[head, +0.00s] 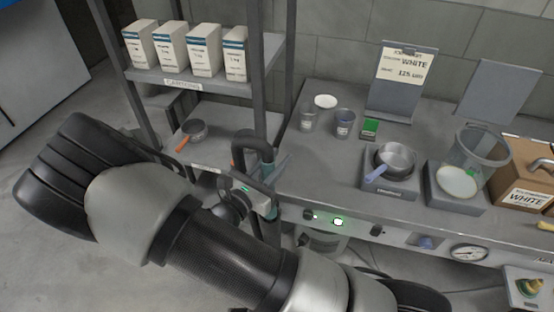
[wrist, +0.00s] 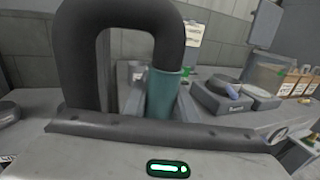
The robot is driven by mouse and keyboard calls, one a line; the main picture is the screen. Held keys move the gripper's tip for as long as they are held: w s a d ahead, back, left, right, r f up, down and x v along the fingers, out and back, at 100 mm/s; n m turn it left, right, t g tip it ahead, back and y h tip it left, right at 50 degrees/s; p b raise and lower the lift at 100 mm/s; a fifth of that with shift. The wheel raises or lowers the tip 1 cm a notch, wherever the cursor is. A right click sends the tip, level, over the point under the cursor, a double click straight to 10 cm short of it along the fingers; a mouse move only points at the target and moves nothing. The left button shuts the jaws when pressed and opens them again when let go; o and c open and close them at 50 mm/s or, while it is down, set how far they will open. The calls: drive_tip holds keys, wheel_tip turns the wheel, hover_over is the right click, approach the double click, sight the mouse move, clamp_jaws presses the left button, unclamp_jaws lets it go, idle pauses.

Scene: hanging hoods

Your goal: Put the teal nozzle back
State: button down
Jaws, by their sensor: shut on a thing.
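The teal nozzle (wrist: 164,95) stands roughly upright in the wrist view, on the end of a thick dark hose (wrist: 125,12). The hose rises from the nozzle, bends over and comes down on the left. My gripper (head: 272,175) is shut on the nozzle, with its fingers on either side of it. In the head view the hose (head: 254,139) arches above my gripper, beside the shelf post and near the bench's left end. The nozzle's lower end is hidden behind my gripper in the wrist view. I cannot make out a holder for the nozzle.
The grey bench (head: 330,180) lies to the right, with cups, a pan (head: 395,158) on a scale and a glass jar (head: 478,150). A shelf rack (head: 262,60) with white cartons (head: 203,50) stands at the left. A small orange-handled pan (head: 193,130) sits on its lower shelf.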

drive_tip(key=shift+f+b, duration=3.1)
drive_tip(key=shift+f, duration=1.5)
drive_tip(key=c, duration=1.4)
unclamp_jaws()
drive_tip(key=shift+o, duration=0.2)
drive_tip(key=shift+s, duration=0.1)
drive_tip(key=v, duration=1.7)
drive_tip(key=shift+p, duration=0.35)
drive_tip(key=shift+a, duration=0.1)
